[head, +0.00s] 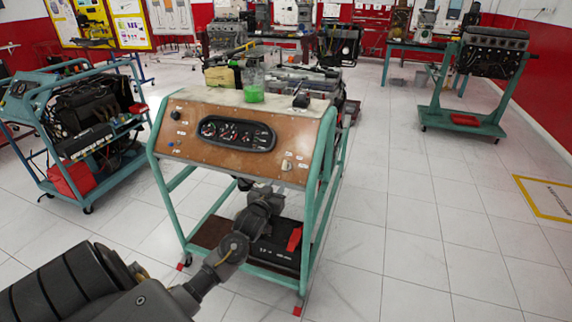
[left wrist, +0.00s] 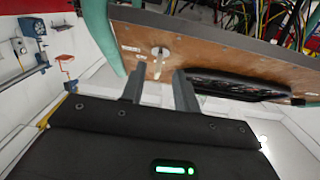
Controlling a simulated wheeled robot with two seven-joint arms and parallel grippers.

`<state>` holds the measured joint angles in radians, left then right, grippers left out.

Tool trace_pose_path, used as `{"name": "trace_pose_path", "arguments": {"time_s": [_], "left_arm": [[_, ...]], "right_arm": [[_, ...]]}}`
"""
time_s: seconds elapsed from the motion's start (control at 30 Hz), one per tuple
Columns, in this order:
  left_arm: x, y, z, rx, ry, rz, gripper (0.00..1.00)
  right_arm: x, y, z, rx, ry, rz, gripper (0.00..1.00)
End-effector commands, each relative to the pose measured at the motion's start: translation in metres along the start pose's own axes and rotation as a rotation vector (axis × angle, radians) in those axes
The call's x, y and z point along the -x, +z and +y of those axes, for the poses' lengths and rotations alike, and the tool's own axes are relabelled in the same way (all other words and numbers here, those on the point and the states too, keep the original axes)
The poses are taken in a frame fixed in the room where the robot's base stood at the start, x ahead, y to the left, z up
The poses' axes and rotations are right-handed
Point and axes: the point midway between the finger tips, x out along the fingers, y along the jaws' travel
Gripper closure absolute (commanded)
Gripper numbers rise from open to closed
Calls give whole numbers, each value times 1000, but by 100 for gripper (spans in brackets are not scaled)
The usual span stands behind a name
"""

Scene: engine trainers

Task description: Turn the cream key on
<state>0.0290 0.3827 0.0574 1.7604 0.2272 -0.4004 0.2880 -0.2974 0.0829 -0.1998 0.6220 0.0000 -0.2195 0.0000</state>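The cream key (head: 287,165) sits at the lower right of the brown panel (head: 225,165) on the green-framed engine trainer. It also shows in the left wrist view (left wrist: 158,54), on its pale round base, seen from below. My left gripper (left wrist: 159,71) is open, with its two fingers apart and nothing between them. The key shows just beyond the fingertips, between them in that view; I see no contact. In the head view my left arm reaches low in front of the trainer, below the panel, and its fingers are hard to make out. My right gripper is not in view.
The panel also bears a dark gauge cluster (head: 237,134) and a black knob (head: 175,115). A jar with green liquid (head: 253,93) stands on top. A black battery-like box (head: 276,249) sits on the lower shelf. Tiled floor is free to the right.

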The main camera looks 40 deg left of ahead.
Motion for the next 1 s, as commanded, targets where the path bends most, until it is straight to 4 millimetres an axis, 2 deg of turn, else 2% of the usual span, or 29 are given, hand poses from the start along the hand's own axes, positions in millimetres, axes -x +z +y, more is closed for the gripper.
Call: {"name": "trace_pose_path", "arguments": {"time_s": [0.03, 0.13, 0.37, 0.47, 0.8, 1.0], "left_arm": [[0, -16, -2, 11, -2, 34, 69], [0, -36, -3, 24, -5, 68, 69], [-6, -40, -4, 26, -5, 75, 69], [-18, -42, -4, 26, -6, 75, 69], [-81, -46, -4, 26, -5, 74, 69], [-102, -47, -4, 26, -5, 74, 69]], "right_arm": [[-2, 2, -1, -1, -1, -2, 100], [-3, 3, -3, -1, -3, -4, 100], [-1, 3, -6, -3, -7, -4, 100], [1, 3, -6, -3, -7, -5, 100], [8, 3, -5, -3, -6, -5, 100], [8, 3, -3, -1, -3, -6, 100]]}}
